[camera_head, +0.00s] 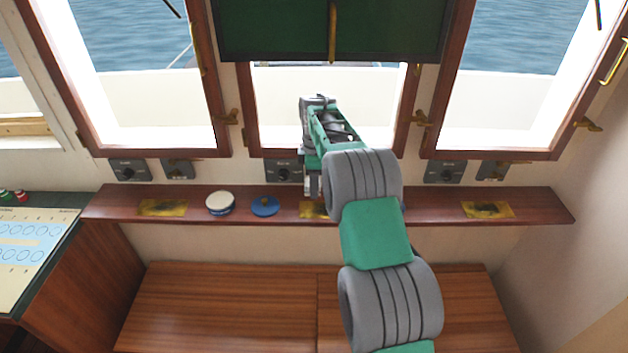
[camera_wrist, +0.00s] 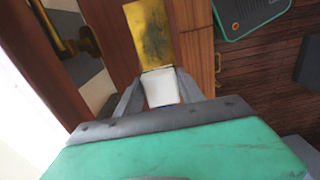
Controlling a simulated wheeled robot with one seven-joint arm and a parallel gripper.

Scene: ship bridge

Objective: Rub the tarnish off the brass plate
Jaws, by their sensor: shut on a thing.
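My gripper (camera_head: 312,190) is over the middle of the wooden shelf, pointing down. In the wrist view my gripper (camera_wrist: 160,74) is shut on a white pad (camera_wrist: 160,92), whose exact kind I cannot tell. A brass plate (camera_wrist: 150,35) with a dark tarnish patch lies just beyond the pad; contact is unclear. In the head view this middle plate (camera_head: 306,210) is partly hidden by my arm. Two more brass plates with dark patches lie on the shelf, one at left (camera_head: 163,208) and one at right (camera_head: 488,210).
A white-topped round tin (camera_head: 220,203) and a blue round lid (camera_head: 265,206) sit on the shelf (camera_head: 430,206) left of my gripper. Window frames and small grey wall boxes (camera_head: 129,170) stand behind it. A wooden bench (camera_head: 230,300) is below. The shelf right of my arm is mostly clear.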

